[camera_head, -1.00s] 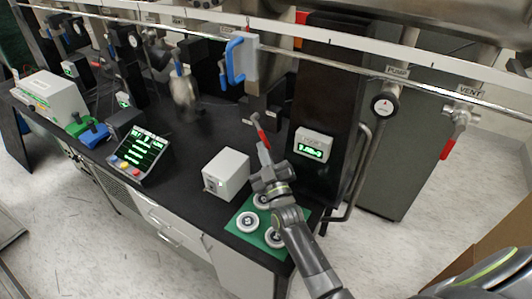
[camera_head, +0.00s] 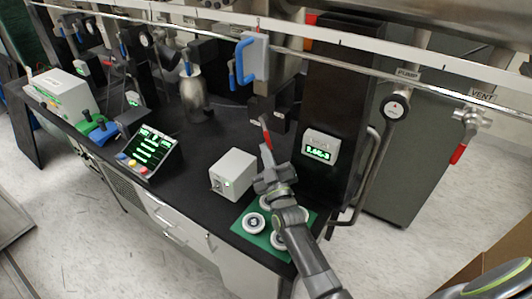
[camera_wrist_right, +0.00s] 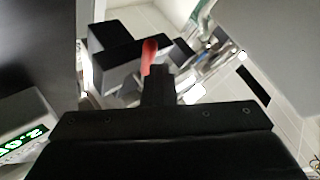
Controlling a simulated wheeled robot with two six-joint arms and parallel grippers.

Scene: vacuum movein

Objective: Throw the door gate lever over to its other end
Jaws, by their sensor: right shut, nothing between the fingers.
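The lever with a red handle (camera_head: 266,133) stands on a dark block at the middle back of the bench, below the blue-handled box. I take it for the door gate lever. In the right wrist view its red tip (camera_wrist_right: 149,52) shows just beyond my dark fingers. My right gripper (camera_head: 267,158) is shut and empty, right at the near end of the red handle. I cannot tell whether they touch. My left gripper is not in view.
A gauge display (camera_head: 320,147) is close to the right of my right gripper. A white box (camera_head: 233,174) is to its left. A green mat (camera_head: 246,240) with round flanges lies under my right arm. A pipe rail (camera_head: 367,172) rises to the right.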

